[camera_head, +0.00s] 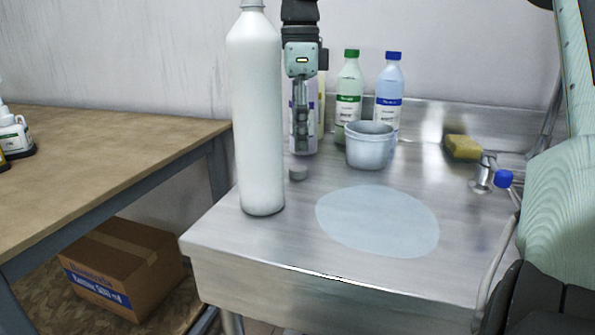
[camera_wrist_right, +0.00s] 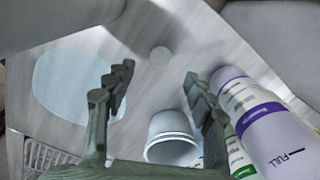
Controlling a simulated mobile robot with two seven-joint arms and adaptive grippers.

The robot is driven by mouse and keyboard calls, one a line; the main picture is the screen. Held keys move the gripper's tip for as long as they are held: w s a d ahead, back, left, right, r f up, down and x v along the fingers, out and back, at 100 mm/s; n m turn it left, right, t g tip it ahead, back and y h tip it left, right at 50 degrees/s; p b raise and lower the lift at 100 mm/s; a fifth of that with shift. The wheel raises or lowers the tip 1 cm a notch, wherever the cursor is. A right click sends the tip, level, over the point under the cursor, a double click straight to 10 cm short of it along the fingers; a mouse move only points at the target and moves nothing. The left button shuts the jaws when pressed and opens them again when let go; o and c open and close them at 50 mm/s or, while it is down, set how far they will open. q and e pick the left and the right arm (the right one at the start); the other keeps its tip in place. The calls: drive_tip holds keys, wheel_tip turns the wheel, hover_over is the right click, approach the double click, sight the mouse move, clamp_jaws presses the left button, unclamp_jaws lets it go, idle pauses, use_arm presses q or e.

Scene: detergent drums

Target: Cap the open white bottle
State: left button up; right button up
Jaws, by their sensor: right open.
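The tall white bottle (camera_head: 256,115) stands upright at the left front of the steel counter. A small grey cap (camera_head: 298,173) lies on the counter just right of the bottle's lower part. The cap also shows in the right wrist view (camera_wrist_right: 160,55), lined up between the fingertips and apart from them. My right gripper (camera_head: 302,138) points down, open and empty, behind and right of the bottle, above the cap. Its fingers also show in the wrist view (camera_wrist_right: 158,80). My left gripper is out of view.
A grey tub (camera_head: 368,150), a green-capped bottle (camera_head: 348,90) and a blue-capped bottle (camera_head: 389,92) stand behind. A purple-labelled bottle (camera_wrist_right: 262,125) is close to one finger. A sponge (camera_head: 463,147) and tap (camera_head: 484,172) are right. The pale oval patch (camera_head: 378,220) is clear.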

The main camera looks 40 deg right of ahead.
sight(298, 168)
drive_tip(key=shift+f, duration=0.55)
drive_tip(key=shift+w+f, duration=0.15)
drive_tip(key=shift+f, duration=2.45)
drive_tip(key=shift+c, duration=0.4)
drive_tip(key=c, duration=0.7)
